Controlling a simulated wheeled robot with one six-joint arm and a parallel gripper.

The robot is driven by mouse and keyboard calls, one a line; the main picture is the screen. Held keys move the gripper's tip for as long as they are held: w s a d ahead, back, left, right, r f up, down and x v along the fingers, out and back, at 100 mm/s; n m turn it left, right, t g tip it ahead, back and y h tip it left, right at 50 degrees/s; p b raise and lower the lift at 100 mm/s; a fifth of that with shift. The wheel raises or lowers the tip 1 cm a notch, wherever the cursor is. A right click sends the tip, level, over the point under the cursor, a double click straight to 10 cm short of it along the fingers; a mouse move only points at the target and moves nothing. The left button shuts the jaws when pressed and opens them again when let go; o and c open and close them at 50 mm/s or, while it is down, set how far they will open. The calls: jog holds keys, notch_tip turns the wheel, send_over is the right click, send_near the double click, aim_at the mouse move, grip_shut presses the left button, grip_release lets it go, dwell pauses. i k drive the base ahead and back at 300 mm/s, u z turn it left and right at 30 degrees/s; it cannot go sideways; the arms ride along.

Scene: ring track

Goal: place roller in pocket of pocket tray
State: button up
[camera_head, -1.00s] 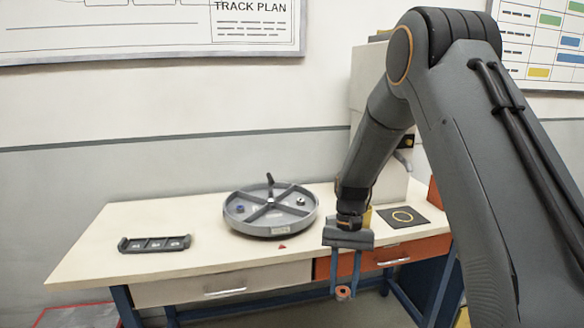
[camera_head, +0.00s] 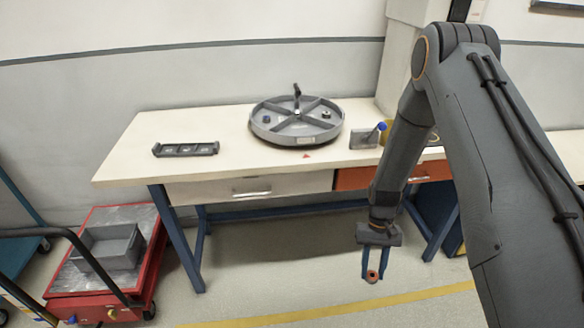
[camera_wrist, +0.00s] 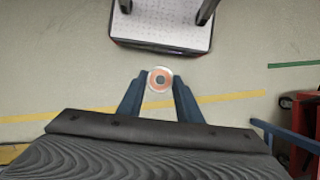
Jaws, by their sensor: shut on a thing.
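My gripper (camera_head: 372,272) is shut on a small roller (camera_head: 372,276), a ring-like piece with an orange-red face. In the wrist view the roller (camera_wrist: 160,79) sits between the two blue fingertips (camera_wrist: 159,84). It is held in the air in front of the table, over the floor. The dark pocket tray (camera_head: 186,149) lies on the left part of the table, left of and beyond my gripper. It has a row of pockets with light bottoms; whether anything lies in them is too small to tell.
A grey round turntable with dividers (camera_head: 297,121) stands mid-table, with small parts in it. A grey block with a blue knob (camera_head: 365,136) is right of it. A red cart with a grey bin (camera_head: 108,248) stands at the lower left. The table (camera_head: 225,170) is bare between tray and turntable.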

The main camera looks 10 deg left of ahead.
aim_at(185, 152)
jog(key=k, duration=0.5)
jog(key=u, duration=0.7)
jog(key=i, duration=0.85)
jog(key=u, duration=0.7)
